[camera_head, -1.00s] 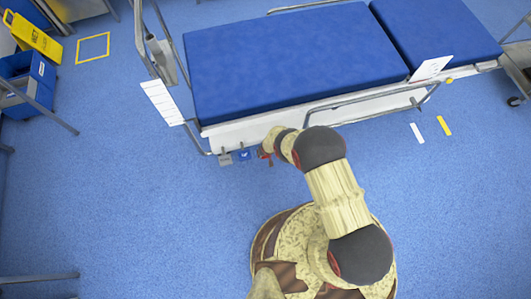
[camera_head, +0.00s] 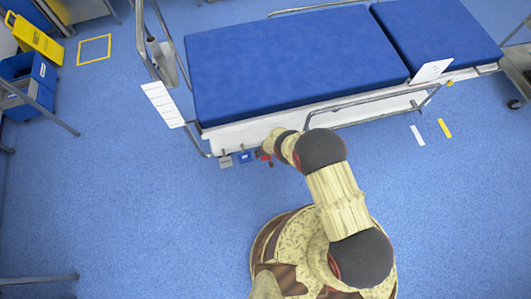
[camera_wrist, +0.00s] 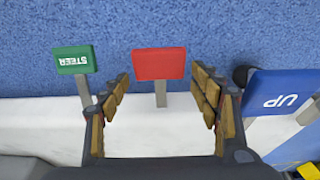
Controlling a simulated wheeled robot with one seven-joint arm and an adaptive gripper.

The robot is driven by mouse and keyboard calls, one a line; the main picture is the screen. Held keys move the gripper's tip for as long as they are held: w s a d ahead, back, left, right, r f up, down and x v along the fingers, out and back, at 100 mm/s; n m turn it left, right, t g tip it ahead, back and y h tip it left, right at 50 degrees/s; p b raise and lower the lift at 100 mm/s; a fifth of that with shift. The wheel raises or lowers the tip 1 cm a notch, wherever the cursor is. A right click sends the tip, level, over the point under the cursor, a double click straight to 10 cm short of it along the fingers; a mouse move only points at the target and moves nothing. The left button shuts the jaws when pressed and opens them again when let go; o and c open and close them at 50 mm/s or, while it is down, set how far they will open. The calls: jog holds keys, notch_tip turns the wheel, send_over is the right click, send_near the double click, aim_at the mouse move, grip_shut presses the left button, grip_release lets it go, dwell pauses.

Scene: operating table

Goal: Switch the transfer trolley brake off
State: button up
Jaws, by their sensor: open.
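The transfer trolley (camera_head: 290,60) has a blue mattress and stands across the top of the head view. In the wrist view a plain red pedal (camera_wrist: 159,63) on a grey stem sticks out from the trolley's white lower frame; I see no lettering on it. My gripper (camera_wrist: 161,82) is open and empty, with one finger on each side of the red pedal and its stem. I see gaps on both sides. In the head view my gripper (camera_head: 268,156) is small and partly hidden by my arm, at the trolley's near lower edge.
A green STEER pedal (camera_wrist: 75,59) is left of my fingers and a blue UP pedal (camera_wrist: 287,91) is close on the right. Floor in front of the trolley is clear.

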jog(key=shift+s, duration=0.2)
jog(key=v, duration=1.2)
dwell(0.4)
jog(key=shift+f, duration=0.1)
dwell(0.5)
